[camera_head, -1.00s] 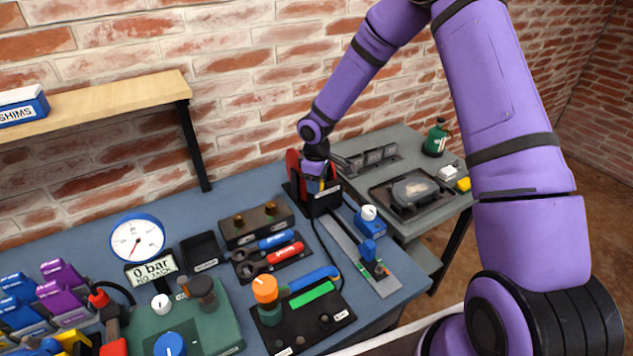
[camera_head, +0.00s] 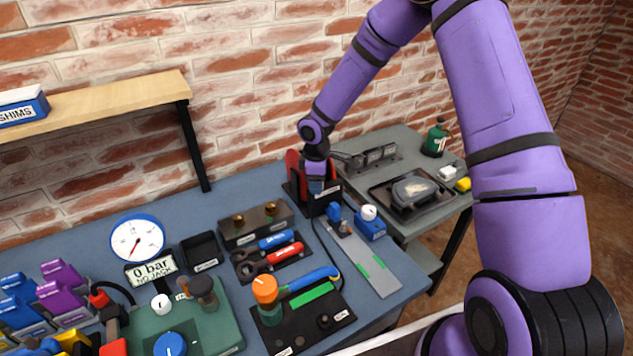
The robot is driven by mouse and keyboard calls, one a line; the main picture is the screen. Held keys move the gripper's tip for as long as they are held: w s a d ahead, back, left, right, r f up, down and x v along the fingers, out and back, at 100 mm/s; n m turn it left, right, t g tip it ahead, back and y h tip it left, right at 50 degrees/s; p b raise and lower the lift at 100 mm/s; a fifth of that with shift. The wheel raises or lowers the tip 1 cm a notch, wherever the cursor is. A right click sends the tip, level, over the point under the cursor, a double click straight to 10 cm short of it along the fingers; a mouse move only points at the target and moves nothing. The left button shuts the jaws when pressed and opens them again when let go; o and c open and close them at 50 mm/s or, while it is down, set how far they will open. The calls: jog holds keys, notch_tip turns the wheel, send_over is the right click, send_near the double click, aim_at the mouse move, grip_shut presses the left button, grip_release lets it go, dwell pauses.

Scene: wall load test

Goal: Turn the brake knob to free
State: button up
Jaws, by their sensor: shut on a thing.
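A small blue box with a round white knob (camera_head: 369,212) stands at the right of the blue bench, beside a grey rail (camera_head: 385,283). I cannot read its label or setting, so I cannot be sure it is the brake knob. My gripper (camera_head: 316,187) points down inside a black stand with red sides (camera_head: 293,167), left of and behind that box. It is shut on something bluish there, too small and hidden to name. A carriage with a blue top (camera_head: 334,210) sits at the rail's far end, just in front of the stand.
An orange-topped knob (camera_head: 265,289) stands on a black board in front. Tools (camera_head: 280,255) lie in a tray. A gauge (camera_head: 137,238) is at left, above a display reading "0 bar NO JACK". A side table (camera_head: 395,148) holds a black tray. The near rail is clear.

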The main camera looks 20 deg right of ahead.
jog(key=o, duration=0.9)
jog(key=shift+o, duration=0.2)
notch_tip(320, 180, up, 11)
jog(key=shift+s+f, duration=0.1)
